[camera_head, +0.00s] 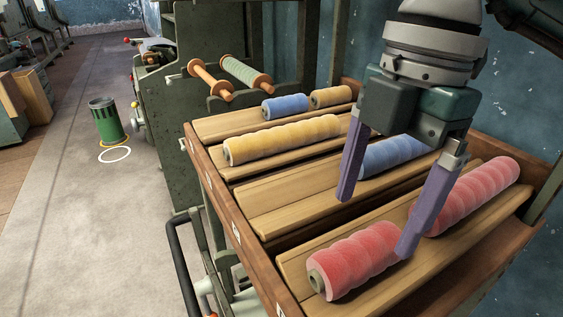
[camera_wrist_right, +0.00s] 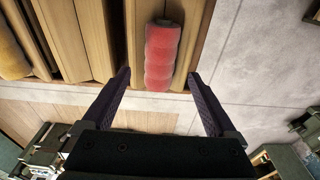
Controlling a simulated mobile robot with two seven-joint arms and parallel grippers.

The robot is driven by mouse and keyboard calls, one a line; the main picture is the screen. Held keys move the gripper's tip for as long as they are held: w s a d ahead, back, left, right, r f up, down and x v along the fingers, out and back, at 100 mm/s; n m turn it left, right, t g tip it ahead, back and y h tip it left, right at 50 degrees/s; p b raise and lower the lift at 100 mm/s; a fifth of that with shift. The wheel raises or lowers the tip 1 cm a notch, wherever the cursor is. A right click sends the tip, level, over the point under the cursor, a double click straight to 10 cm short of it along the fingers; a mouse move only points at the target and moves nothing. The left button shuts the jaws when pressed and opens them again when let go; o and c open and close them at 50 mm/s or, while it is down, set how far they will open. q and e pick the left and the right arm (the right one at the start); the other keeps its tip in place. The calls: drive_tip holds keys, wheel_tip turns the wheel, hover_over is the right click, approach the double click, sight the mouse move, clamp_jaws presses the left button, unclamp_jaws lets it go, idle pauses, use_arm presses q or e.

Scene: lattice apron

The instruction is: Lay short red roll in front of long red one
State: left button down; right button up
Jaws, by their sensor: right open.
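The short red roll (camera_head: 352,260) lies on the nearest slatted row of the wooden rack, close to its front-left edge. The long red roll (camera_head: 480,190) lies farther back to the right, seemingly along the same row. My right gripper's finger hides the space between them, so I cannot tell the gap. My right gripper (camera_head: 375,226) is open and empty, its fingers pointing down above the rack near the short roll. In the right wrist view one red roll (camera_wrist_right: 162,55), seemingly the short one, lies ahead between the open fingers (camera_wrist_right: 158,75). My left gripper is not in view.
The wooden rack (camera_head: 222,205) also holds a long yellow roll (camera_head: 282,139), a blue roll (camera_head: 392,155), a small blue roll (camera_head: 285,106) and a small tan roll (camera_head: 330,96). A green machine stands behind. A green bin (camera_head: 106,120) stands on the open floor at left.

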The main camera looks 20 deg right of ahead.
sight(375, 237)
wheel_tip(375, 237, up, 8)
drive_tip(key=shift+d+f+p, duration=0.2)
drive_tip(key=shift+d+p, duration=0.25)
idle(1.0)
